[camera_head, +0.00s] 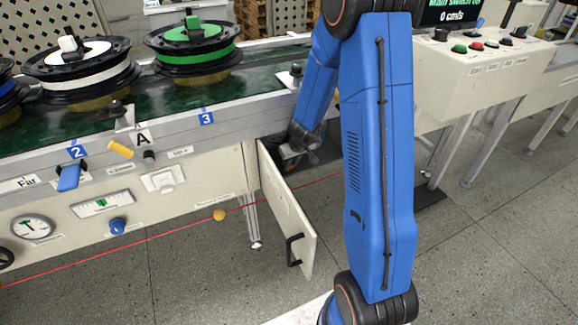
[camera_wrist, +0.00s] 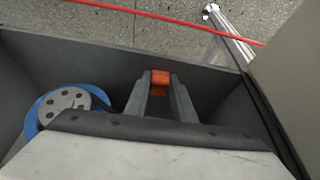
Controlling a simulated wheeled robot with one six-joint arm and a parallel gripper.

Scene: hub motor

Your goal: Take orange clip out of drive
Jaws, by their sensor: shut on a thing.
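In the wrist view, an orange clip (camera_wrist: 160,78) sits between the fingertips of my gripper (camera_wrist: 160,88). My gripper is shut on it. A dark bar and a pale surface cover the lower part of that view. I cannot tell whether the clip still touches the drive.
An open cabinet door (camera_head: 288,212) with a black handle stands out from the bench, close to my arm. A red line (camera_head: 130,242) runs across the front. The conveyor (camera_head: 165,105) carries several spools. A control panel (camera_head: 485,55) stands at the right. The floor in front is clear.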

